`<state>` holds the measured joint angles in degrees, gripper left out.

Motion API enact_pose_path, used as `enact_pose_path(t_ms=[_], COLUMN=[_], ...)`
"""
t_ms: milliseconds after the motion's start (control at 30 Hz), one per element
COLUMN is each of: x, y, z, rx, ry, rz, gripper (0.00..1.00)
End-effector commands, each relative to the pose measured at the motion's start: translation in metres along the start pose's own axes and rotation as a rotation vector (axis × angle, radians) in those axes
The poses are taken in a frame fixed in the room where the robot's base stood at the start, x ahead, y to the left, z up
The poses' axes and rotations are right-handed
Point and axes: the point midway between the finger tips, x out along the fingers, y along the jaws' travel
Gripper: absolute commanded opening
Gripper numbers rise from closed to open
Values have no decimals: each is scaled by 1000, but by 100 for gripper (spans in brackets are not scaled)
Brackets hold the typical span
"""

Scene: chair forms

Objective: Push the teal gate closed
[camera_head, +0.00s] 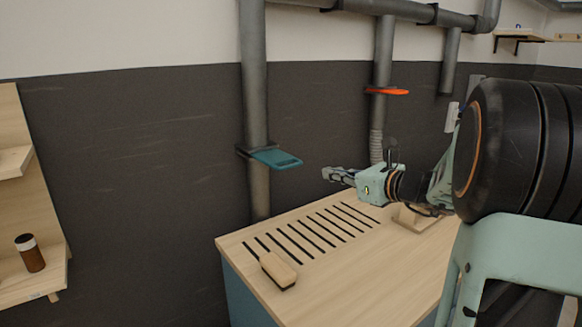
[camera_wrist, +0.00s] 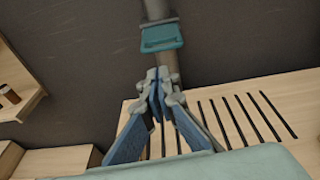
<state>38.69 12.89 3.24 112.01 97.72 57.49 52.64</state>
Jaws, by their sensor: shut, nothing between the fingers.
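The teal gate (camera_head: 276,159) is a flat plate in a dark collar on the left vertical grey pipe (camera_head: 254,100). It sticks out of the pipe toward the right and front. In the wrist view the teal gate (camera_wrist: 161,37) is ahead of and above the fingertips. My gripper (camera_head: 328,174) is shut and empty, its fingers pointing left toward the gate. In the head view it is to the right of the gate and slightly lower, with a gap between them. In the wrist view my gripper's fingertips (camera_wrist: 158,74) meet below the gate, in front of the pipe.
An orange gate (camera_head: 388,91) is on another pipe to the right. Below is a wooden bench top (camera_head: 390,285) with dark slots and a wooden block (camera_head: 278,270). A shelf at left holds a brown jar (camera_head: 30,253). Space between gripper and gate looks clear.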

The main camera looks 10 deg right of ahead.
Motion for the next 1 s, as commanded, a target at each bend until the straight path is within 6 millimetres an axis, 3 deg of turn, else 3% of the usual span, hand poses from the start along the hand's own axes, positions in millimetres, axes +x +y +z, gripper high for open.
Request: enact_pose_path(t_ms=[600, 767, 1000], x=[4, 25, 77], y=[-4, -3, -4], z=[-2, -2, -2], rx=[62, 62, 63], ry=[-9, -9, -8], rz=[-14, -11, -12], gripper=[0, 0, 0])
